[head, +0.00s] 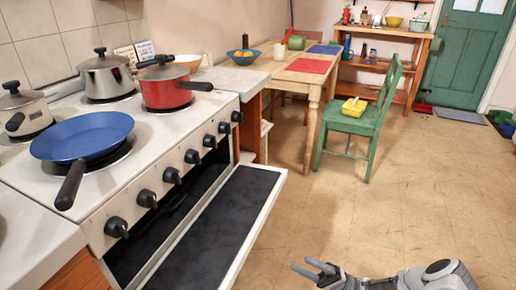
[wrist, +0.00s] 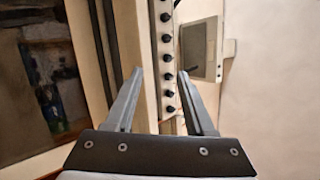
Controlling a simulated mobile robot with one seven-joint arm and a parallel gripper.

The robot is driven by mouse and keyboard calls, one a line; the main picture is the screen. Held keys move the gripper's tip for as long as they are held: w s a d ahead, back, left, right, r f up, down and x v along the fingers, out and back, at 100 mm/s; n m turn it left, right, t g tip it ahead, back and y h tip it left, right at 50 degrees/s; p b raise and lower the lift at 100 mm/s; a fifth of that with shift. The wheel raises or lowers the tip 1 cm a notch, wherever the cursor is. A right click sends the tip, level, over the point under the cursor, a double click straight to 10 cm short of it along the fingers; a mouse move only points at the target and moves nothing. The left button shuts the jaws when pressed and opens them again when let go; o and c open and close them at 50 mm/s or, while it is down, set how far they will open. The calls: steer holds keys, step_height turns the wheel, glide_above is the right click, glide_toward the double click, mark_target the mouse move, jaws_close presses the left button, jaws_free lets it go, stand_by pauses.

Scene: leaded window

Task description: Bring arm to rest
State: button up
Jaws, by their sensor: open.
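My gripper (head: 318,270) is at the bottom of the head view, low over the tiled floor and to the right of the open oven door (head: 225,235). Its two fingers are apart with nothing between them. In the wrist view my gripper (wrist: 160,85) also shows open and empty. Beyond the fingers there, the stove's row of black knobs (wrist: 167,61) runs up the picture. My arm lies along the bottom edge of the head view, folded low; most of it is out of the picture.
The stove (head: 150,130) holds a blue pan (head: 85,135), a red pot (head: 165,88) and other pots. A green chair (head: 355,125) with a yellow object stands by the wooden table (head: 310,75). The floor (head: 420,190) at right is clear.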

steer(key=s+a+r+n+g+h, duration=0.1)
steer(key=s+r+g+h, duration=0.25)
steer(key=r+h, duration=0.45)
steer(key=s+a+r+n+g+h, duration=0.2)
steer(key=r+g+h, duration=0.2)
steer(key=r+h, duration=0.45)
steer(key=s+d+r+m+t+h, duration=0.2)
steer(key=s+r+t+h, duration=0.2)
steer(key=s+r+t, duration=0.3)
steer(key=s+d+r+m+t+h, duration=0.15)
steer(key=s+r+t+h, duration=0.3)
steer(key=r, duration=0.45)
step_height(320, 180, up, 29)
steer(key=p, duration=2.8)
steer(key=shift+w+t+p, duration=0.15)
steer(key=shift+t+p, duration=0.15)
steer(key=shift+t, duration=0.1)
steer(key=shift+f+n, duration=0.1)
steer(key=shift+n, duration=0.25)
